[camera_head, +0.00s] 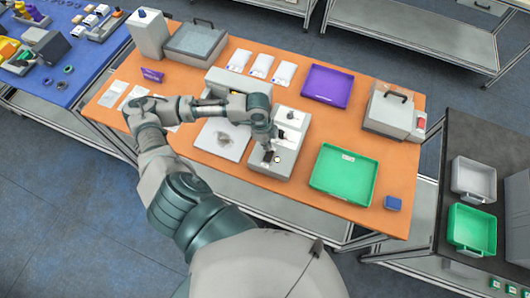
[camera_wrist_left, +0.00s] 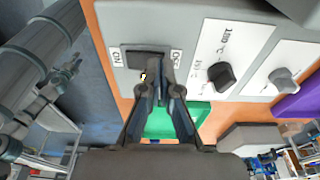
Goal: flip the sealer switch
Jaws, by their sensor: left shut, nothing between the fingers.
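The sealer (camera_head: 285,165) is a light grey box on the orange table, near the middle of the head view. In the left wrist view its panel (camera_wrist_left: 195,55) carries a dark rocker switch (camera_wrist_left: 140,60) between ON and OFF labels. Two knobs sit beside it, one black (camera_wrist_left: 220,77) and one grey (camera_wrist_left: 283,80). My left gripper (camera_head: 271,149) is over the sealer's panel. In the left wrist view its fingers (camera_wrist_left: 158,82) are shut and empty, with the tips at the switch's OFF-side edge. Contact cannot be told. My right gripper is not in view.
A green tray (camera_head: 344,188) lies right of the sealer and a purple tray (camera_head: 328,69) behind it. A white pad (camera_head: 208,141) lies left of the sealer. White packets (camera_head: 262,66) lie at the back. A grey machine (camera_head: 388,112) stands at the right end.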

